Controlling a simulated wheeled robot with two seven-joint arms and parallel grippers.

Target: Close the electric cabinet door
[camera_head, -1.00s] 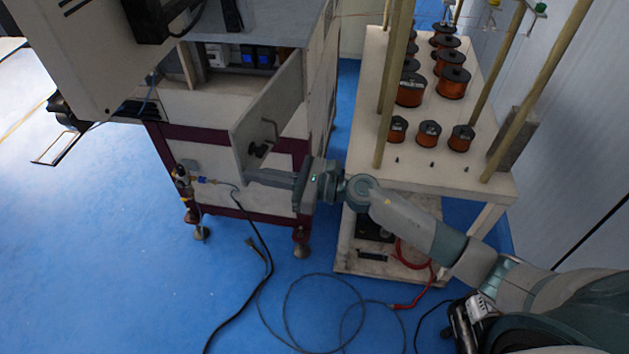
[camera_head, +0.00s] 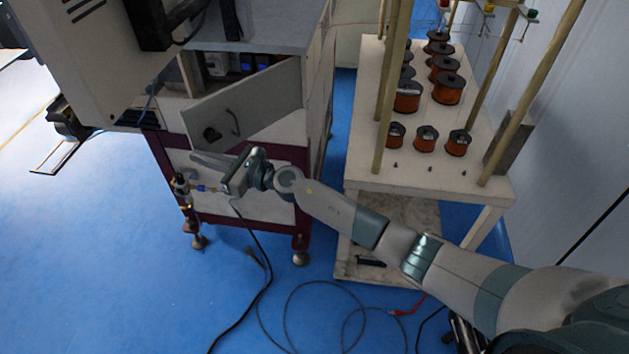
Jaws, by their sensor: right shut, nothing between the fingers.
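The electric cabinet door (camera_head: 255,105) is a grey panel with a handle (camera_head: 236,122) and a dark knob (camera_head: 211,134). It is hinged at its right side and stands ajar, its left edge out from the cabinet (camera_head: 235,204). Blue and white electrical parts (camera_head: 247,66) show above the door inside the cabinet. My right gripper (camera_head: 193,160) is shut and empty, pointing left at the door's lower left corner. I cannot tell whether it touches the door. My left gripper is not in view.
A white rack table (camera_head: 430,180) with several copper coils (camera_head: 447,88) and upright posts stands to the right. A machine housing (camera_head: 90,60) overhangs at the upper left. A small valve fitting (camera_head: 180,186) is on the cabinet front. Cables (camera_head: 268,262) lie on the blue floor.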

